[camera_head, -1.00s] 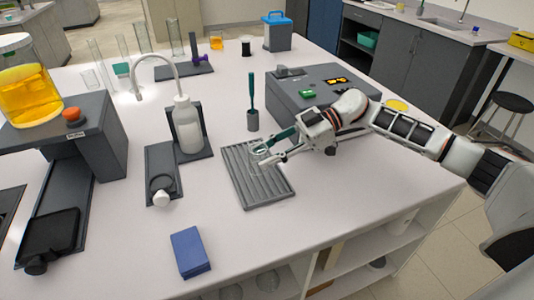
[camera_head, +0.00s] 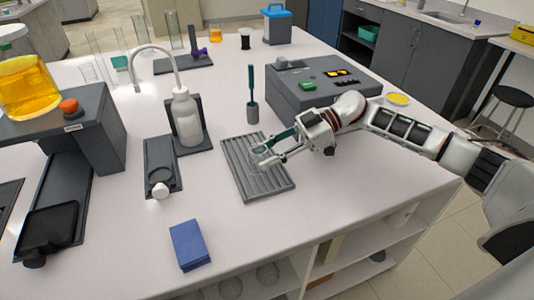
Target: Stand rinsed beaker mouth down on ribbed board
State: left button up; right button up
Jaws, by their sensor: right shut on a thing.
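The grey ribbed board (camera_head: 264,188) lies flat on the bench, right of its middle. A small clear beaker (camera_head: 262,155) is at the board's upper part, hard to make out against the ribs. My right gripper (camera_head: 265,157) comes in from the right, low over the board, and is shut on the beaker. I cannot tell which way the beaker's mouth faces or whether it touches the ribs. My left gripper is out of view.
A grey instrument box (camera_head: 310,94) stands behind my right arm. A brush in a grey holder (camera_head: 252,110) stands behind the board. A white wash bottle (camera_head: 187,120) stands to the left. A blue block (camera_head: 190,244) lies at the front. The bench between block and board is clear.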

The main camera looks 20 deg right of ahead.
jog(key=shift+f, duration=0.3)
jog(key=o, duration=1.3)
jog(key=shift+c, duration=0.2)
jog(key=shift+d, duration=0.1)
jog(key=v, duration=1.1)
jog(key=shift+d, duration=0.4)
jog(key=shift+s+r, duration=0.1)
jog(key=shift+s, duration=0.05)
